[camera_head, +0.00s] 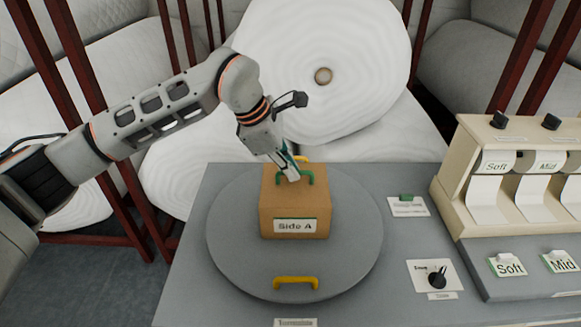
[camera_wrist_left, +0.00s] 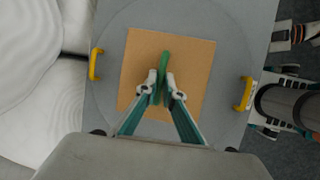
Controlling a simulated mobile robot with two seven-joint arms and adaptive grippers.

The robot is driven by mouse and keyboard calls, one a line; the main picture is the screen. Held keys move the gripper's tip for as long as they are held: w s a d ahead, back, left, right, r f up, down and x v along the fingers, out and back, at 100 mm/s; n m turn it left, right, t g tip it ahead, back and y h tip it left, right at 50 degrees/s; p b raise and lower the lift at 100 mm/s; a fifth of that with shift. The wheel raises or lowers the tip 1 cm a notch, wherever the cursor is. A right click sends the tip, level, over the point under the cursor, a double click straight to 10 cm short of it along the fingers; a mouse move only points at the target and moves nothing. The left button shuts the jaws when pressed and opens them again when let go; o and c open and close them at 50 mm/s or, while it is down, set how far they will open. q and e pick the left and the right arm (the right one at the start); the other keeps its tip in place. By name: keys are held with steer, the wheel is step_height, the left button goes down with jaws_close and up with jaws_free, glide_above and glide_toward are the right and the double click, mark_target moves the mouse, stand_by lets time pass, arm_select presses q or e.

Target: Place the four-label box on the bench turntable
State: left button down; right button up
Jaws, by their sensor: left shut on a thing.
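The brown box (camera_head: 294,205) sits on the round grey turntable (camera_head: 230,245) in the head view, a little behind its centre, with a "Side A" label (camera_head: 295,226) on its front face. A green handle (camera_head: 308,177) stands on its top. My left gripper (camera_head: 292,174) comes down from above and is shut on the green handle. In the left wrist view the fingers (camera_wrist_left: 166,92) pinch the green handle (camera_wrist_left: 164,68) over the box top (camera_wrist_left: 140,60). The box's other sides are hidden. My right gripper is not seen clearly in either view.
A yellow handle (camera_head: 296,282) stands on the turntable's front edge. The grey bench (camera_head: 190,300) carries a knob panel (camera_head: 436,276), a green switch plate (camera_head: 408,206) and a cream dispenser (camera_head: 505,190) at right. White wadding rolls (camera_head: 320,70) stand behind, between dark red posts.

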arm_select(q)
steer(key=c, duration=2.2)
jaws_free()
steer(key=shift+f, duration=0.1)
steer(key=b+v, duration=0.1)
steer(key=v, duration=1.1)
steer(key=shift+b, duration=0.35)
